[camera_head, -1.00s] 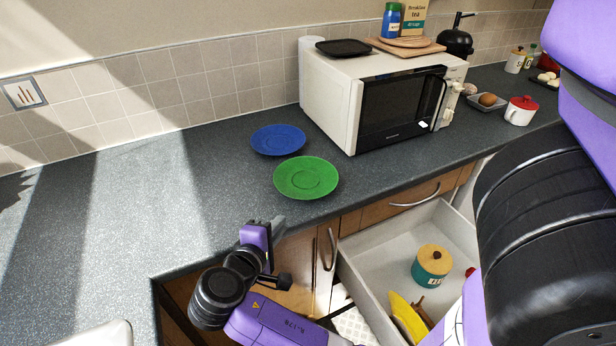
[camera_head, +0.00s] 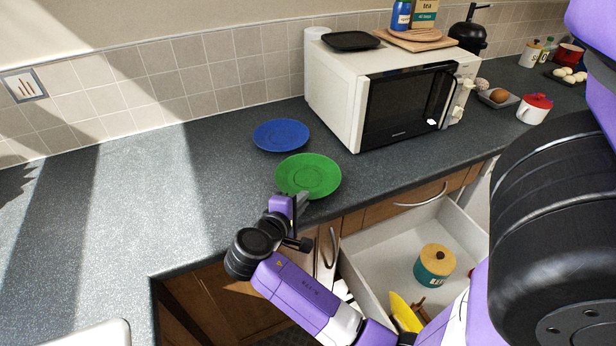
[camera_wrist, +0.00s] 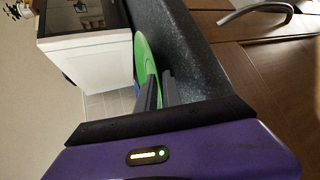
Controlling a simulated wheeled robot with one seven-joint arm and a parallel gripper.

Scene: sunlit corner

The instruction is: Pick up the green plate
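The green plate (camera_head: 308,172) lies flat on the dark grey worktop, near its front edge. My gripper (camera_head: 298,203) is at the plate's near rim, low over the worktop edge. In the wrist view the plate (camera_wrist: 146,58) is seen edge-on, just ahead of my fingers. My gripper (camera_wrist: 160,84) shows two dark fingers with a narrow gap between them. The fingers hide part of the rim.
A blue plate (camera_head: 281,135) lies just behind the green one. A white microwave (camera_head: 335,98) stands behind and right. Below, an open drawer (camera_head: 385,250) holds a teal pot (camera_head: 434,265) and a yellow item (camera_head: 404,312). The worktop at left is clear.

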